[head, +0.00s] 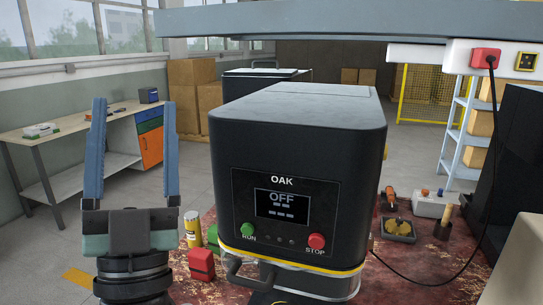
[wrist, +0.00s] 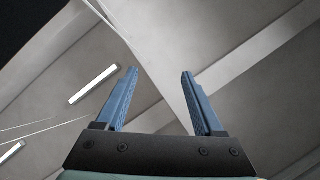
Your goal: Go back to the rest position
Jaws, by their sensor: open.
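My gripper (head: 133,150) stands at the left of the head view with its two blue fingers pointing up. The fingers are apart and nothing is between them. In the wrist view my gripper (wrist: 160,95) also shows open and empty, facing the ceiling. To its right in the head view is the black seamer marked OAK (head: 290,150). Its display (head: 282,205) reads OFF. A green RUN button (head: 247,230) and a red STOP button (head: 316,241) sit below the display.
The seamer stands on a worn red table (head: 430,262). A red block (head: 201,264) and a yellow can (head: 193,229) are near my gripper. A grey box with buttons (head: 434,204) and a black cable (head: 420,284) lie at right. A workbench (head: 75,127) stands behind at left.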

